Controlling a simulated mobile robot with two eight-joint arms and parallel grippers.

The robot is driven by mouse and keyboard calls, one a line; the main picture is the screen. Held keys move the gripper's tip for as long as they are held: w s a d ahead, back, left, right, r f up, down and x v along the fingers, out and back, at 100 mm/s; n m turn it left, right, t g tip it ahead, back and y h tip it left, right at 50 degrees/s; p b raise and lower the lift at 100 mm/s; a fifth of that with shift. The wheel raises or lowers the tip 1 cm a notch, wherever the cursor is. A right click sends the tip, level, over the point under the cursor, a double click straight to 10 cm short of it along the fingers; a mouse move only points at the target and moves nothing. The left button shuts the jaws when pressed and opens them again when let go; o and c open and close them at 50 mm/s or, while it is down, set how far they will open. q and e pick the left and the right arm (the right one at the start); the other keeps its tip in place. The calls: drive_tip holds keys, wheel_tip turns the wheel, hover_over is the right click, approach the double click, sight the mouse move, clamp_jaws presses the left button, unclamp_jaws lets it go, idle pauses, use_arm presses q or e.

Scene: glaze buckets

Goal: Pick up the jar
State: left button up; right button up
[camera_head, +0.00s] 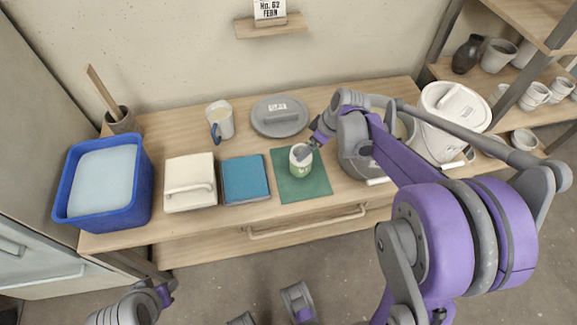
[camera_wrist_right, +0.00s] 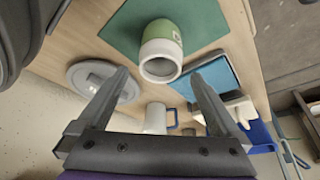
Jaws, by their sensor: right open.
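The jar (camera_head: 300,162) is small, white above and green below, and stands on a dark green mat (camera_head: 312,187) on the wooden bench. My right gripper (camera_head: 309,150) is at the jar's upper right in the head view. In the right wrist view the jar (camera_wrist_right: 162,48) shows its open white rim, beyond and between the spread fingertips of the right gripper (camera_wrist_right: 158,75). I cannot tell whether either finger touches it. My left gripper (camera_head: 165,290) is low at the left, in front of the bench and away from the jar; its fingers are unclear.
Left of the mat are a teal book-like block (camera_head: 246,180), a cream lidded box (camera_head: 190,182) and a blue tub (camera_head: 103,182). Behind are a mug (camera_head: 220,121) and a grey lid (camera_head: 280,116). A white bucket (camera_head: 447,128) stands at the right.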

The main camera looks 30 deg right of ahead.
drive_tip(key=b+x, duration=0.1)
drive_tip(key=x, duration=0.4)
drive_tip(key=shift+w+d+f, duration=0.1)
drive_tip(key=shift+w+f, duration=0.05)
drive_tip(key=shift+f, duration=0.05)
drive_tip(key=b+x, duration=0.1)
drive_tip(key=x, duration=0.4)
drive_tip(key=shift+a+f, duration=0.2)
drive_tip(key=shift+f, duration=0.1)
drive_tip(key=shift+r, duration=0.1)
clamp_jaws()
